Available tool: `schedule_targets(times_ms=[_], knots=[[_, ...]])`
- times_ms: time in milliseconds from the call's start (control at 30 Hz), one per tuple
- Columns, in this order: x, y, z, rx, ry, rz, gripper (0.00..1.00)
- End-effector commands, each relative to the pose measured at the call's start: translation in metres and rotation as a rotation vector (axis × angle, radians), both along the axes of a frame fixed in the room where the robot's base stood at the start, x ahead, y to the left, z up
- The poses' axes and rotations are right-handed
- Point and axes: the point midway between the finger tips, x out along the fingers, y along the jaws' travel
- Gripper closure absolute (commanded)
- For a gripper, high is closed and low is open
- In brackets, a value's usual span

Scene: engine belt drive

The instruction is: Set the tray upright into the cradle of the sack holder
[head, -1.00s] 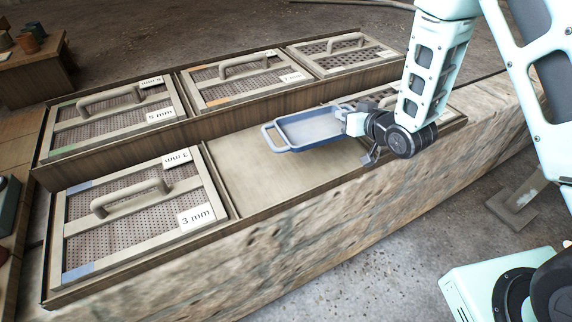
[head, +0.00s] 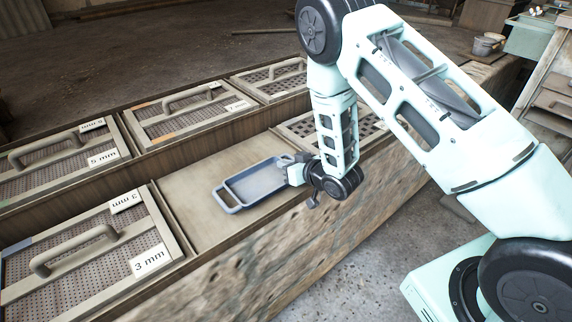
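A blue tray (head: 257,184) with a pale inside and a loop handle at its left end is in the head view. It lies roughly flat, over the bare compartment of the sieve case. My gripper (head: 296,168) is at the tray's right end and appears shut on it there. The fingertips are small and partly hidden by the tray's end. I cannot tell for sure whether the tray is clear of the board below. No sack holder or cradle can be made out in this view.
A wooden case on a stone ledge holds several mesh sieves with handles, including one marked 3 mm (head: 95,262) and one marked 5 mm (head: 62,165). One compartment (head: 185,215) is bare. A bucket (head: 488,44) and a pale green box (head: 530,36) stand at the back right.

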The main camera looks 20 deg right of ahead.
Motion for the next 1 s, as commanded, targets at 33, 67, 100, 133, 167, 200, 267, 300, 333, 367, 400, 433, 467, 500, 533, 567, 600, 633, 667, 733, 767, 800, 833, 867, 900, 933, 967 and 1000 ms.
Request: schedule_targets(times_ms=[33,67,100,133,167,200,267,300,333,367,400,433,467,500,533,567,600,633,667,733,767,800,833,867,900,933,967,1000], knots=[[0.000,0.000,0.001,0.001,-0.002,0.000,1.00],[0.000,0.000,0.001,0.001,-0.002,0.000,1.00],[0.000,0.000,0.001,0.000,-0.001,0.000,1.00],[0.000,0.000,0.001,0.000,-0.001,0.000,1.00],[0.000,0.000,0.001,0.000,-0.001,0.000,1.00],[0.000,0.000,0.000,0.000,-0.001,0.000,1.00],[0.000,0.000,-0.003,0.000,-0.001,0.000,1.00],[0.000,0.000,-0.004,0.000,-0.001,0.000,1.00],[0.000,0.000,-0.003,0.000,0.000,0.000,0.89],[0.000,0.000,-0.002,0.000,0.000,0.000,0.81],[0.000,0.000,-0.002,0.000,0.000,0.000,0.76],[0.000,0.000,-0.002,0.000,0.000,0.000,0.76],[0.000,0.000,-0.002,0.000,0.000,0.000,0.76],[0.000,0.000,-0.002,0.000,0.000,0.000,0.76],[0.000,0.000,-0.002,0.000,0.000,0.000,0.76],[0.000,0.000,-0.002,0.000,0.000,0.000,0.76],[0.000,0.000,-0.002,0.000,0.000,0.000,0.76],[0.000,0.000,-0.002,0.000,0.000,0.000,0.76],[0.000,0.000,-0.002,0.000,0.000,0.000,0.76],[0.000,0.000,0.001,0.000,0.000,0.001,0.76],[0.000,0.000,0.004,0.000,0.000,0.001,0.76],[-0.004,-0.002,0.003,0.000,0.000,-0.001,0.76],[-0.008,-0.003,0.004,0.000,0.001,-0.001,0.76],[-0.012,-0.005,0.005,0.000,0.001,-0.001,0.76],[-0.018,-0.007,0.008,0.000,0.002,-0.001,0.76],[-0.023,-0.009,0.010,0.000,0.000,-0.001,0.76],[-0.029,-0.012,0.012,0.000,0.003,-0.002,0.76],[-0.036,-0.015,0.016,0.000,0.002,-0.003,0.76]])
